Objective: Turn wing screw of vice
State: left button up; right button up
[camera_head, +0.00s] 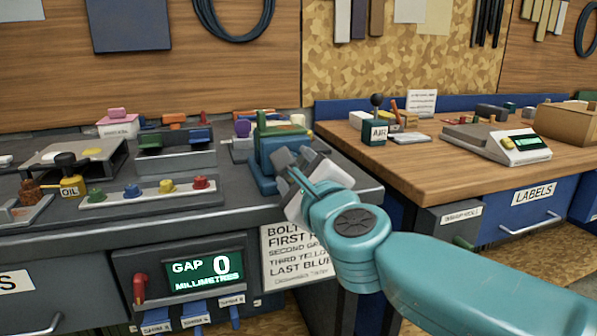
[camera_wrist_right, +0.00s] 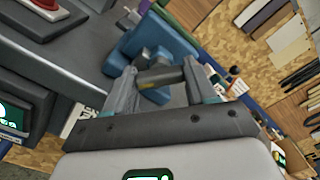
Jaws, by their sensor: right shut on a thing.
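The blue vice (camera_head: 268,162) stands on the grey bench near its right end, with a green and orange piece on top. In the head view my right gripper (camera_head: 293,168) reaches it from the right and covers its front, so the wing screw is hidden there. In the right wrist view the blue vice (camera_wrist_right: 150,38) lies just beyond the fingers. A dark, short bar-like part, seemingly the wing screw (camera_wrist_right: 160,76), sits between the fingertips of my right gripper (camera_wrist_right: 163,80), which is shut on it. My left gripper is not in view.
The gap display (camera_head: 205,268) reads 0 millimetres. A strip with coloured knobs (camera_head: 145,194) and an oil can (camera_head: 71,181) lie left of the vice. A wooden bench (camera_head: 430,148) with a scale (camera_head: 500,141) stands right, beyond my arm.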

jog(key=o, duration=1)
jog(key=shift+s+a+f, duration=0.1)
jog(key=shift+f, duration=0.05)
jog(key=shift+o, duration=0.2)
jog(key=p+v, duration=0.2)
jog(key=v, duration=1.4)
jog(key=shift+s, duration=0.1)
